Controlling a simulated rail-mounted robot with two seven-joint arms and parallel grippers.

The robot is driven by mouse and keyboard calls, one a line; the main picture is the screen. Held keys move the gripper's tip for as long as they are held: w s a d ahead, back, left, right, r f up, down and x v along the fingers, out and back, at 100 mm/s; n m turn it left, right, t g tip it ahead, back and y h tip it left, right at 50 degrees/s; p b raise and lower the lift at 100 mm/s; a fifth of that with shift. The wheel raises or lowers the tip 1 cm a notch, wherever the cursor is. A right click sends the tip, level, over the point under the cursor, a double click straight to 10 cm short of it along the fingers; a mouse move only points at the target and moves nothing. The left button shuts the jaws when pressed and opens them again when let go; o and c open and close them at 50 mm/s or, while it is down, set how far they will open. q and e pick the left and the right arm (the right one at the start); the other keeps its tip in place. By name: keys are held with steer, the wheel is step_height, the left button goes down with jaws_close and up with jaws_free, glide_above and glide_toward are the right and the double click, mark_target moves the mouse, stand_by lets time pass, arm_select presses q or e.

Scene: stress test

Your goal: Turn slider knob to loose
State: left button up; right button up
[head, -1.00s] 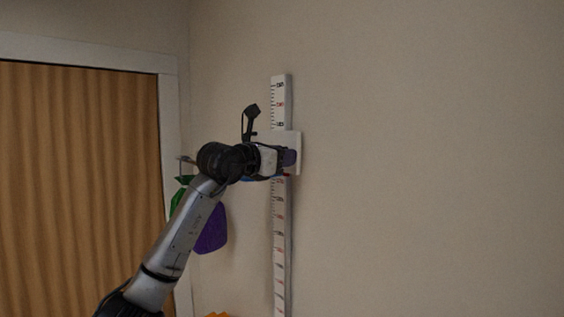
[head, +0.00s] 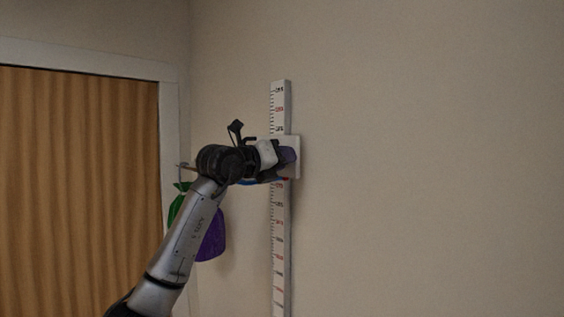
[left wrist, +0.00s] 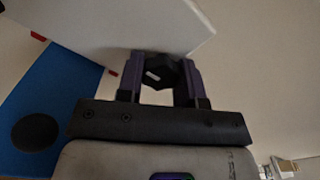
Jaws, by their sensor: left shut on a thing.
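A white vertical scale (head: 279,240) with printed marks runs up the wall. A white slider plate (head: 295,143) sits across it, mostly behind my left gripper (head: 288,154). In the left wrist view the white plate (left wrist: 130,20) fills the top, and a black knob (left wrist: 161,72) with a small white mark stands between the purple fingers of my left gripper (left wrist: 161,80). The fingers are shut on the knob, which looks turned in the grip. A blue part with a dark round spot (left wrist: 45,100) lies left of it. My right gripper is out of view.
A green bag (head: 178,208) and a purple bag (head: 212,238) hang left of the scale, partly behind my left arm. A wooden door (head: 75,190) in a white frame is at the left. The wall right of the scale is bare.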

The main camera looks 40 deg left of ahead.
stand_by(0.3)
arm_select(q)
steer(key=o, duration=0.9)
steer(key=shift+s+a+b, duration=0.3)
steer(key=shift+s+b, duration=0.55)
steer(key=shift+s, duration=1.45)
steer(key=shift+s+a+b, duration=0.25)
steer(key=shift+s+b, duration=0.55)
steer(key=shift+s, duration=1.5)
steer(key=shift+s+a+b, duration=0.3)
steer(key=shift+s+b, duration=0.55)
steer(key=shift+s, duration=1.45)
